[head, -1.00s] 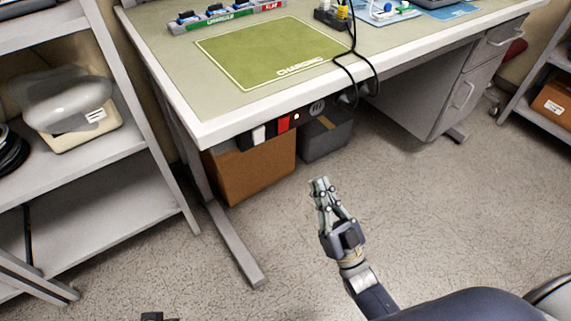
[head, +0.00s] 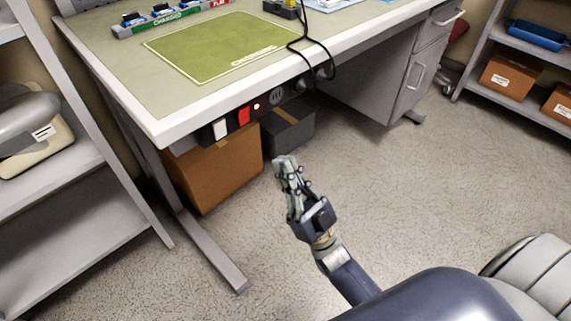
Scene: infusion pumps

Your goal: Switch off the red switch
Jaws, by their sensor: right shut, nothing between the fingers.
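The red switch (head: 244,115) is on a dark power strip (head: 233,124) fixed under the front edge of the desk. A white switch (head: 220,129) sits just left of it, and a small lit red light (head: 257,106) and sockets are to its right. My right gripper (head: 285,163) is shut and empty, below and to the right of the red switch and apart from it in the picture. Its fingertips point up toward the desk. My left gripper is not in view.
The desk (head: 190,118) carries a green charging mat (head: 215,45) and a rack of devices (head: 165,17). A brown box (head: 215,172) and a dark box (head: 288,130) stand under it. Black cables (head: 303,52) hang over the front edge. Shelves (head: 70,200) stand at left.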

